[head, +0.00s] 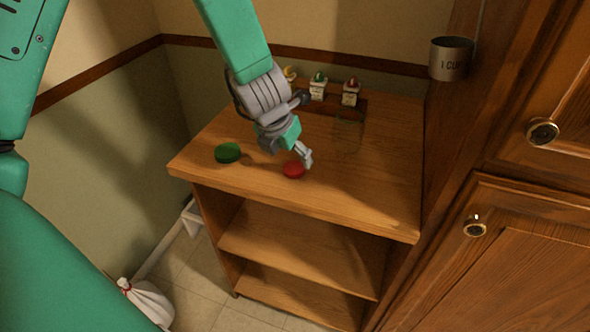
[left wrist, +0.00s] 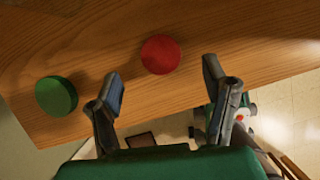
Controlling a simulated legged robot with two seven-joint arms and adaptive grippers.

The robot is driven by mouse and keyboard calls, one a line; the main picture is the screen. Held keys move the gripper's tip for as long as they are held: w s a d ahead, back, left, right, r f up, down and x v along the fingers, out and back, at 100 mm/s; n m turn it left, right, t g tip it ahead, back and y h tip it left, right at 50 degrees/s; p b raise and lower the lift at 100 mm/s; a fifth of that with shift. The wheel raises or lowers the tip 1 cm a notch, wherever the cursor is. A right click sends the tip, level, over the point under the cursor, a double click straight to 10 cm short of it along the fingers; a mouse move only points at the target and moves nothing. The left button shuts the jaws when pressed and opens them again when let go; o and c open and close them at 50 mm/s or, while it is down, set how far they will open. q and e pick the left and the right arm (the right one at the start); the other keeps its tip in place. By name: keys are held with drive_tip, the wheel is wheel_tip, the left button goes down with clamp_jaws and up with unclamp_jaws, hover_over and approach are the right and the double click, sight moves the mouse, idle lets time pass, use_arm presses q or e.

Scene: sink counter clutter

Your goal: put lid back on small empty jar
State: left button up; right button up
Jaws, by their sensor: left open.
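A red round lid (head: 293,170) lies on the wooden counter near its front edge. A green round lid (head: 228,152) lies to its left. My left gripper (head: 292,157) is open above the red lid. In the left wrist view the red lid (left wrist: 160,54) shows ahead of and between the spread fingers of the left gripper (left wrist: 164,85), with nothing held. The green lid (left wrist: 57,96) is outside the left-hand finger. A clear, lidless-looking glass jar (head: 348,134) stands on the counter right of the gripper; its outline is faint. My right gripper is not in view.
Several small jars with coloured tops, one with a red top (head: 350,92) and one with a green top (head: 318,86), stand at the back. A measuring cup (head: 451,58) hangs on the right. The counter (head: 370,195) is clear at the front right.

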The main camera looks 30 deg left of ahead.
sight(294, 166)
use_arm(q)
drive_tip(key=shift+a, duration=0.2)
drive_tip(key=shift+f, duration=0.2)
drive_tip(key=x, duration=0.5)
drive_tip(key=shift+w+d+b, duration=0.1)
drive_tip(key=shift+d+b, duration=0.2)
drive_tip(key=shift+b, duration=0.1)
drive_tip(key=shift+r, duration=0.1)
drive_tip(key=shift+a, duration=0.1)
drive_tip(key=shift+c, duration=0.5)
drive_tip(key=c, duration=0.7)
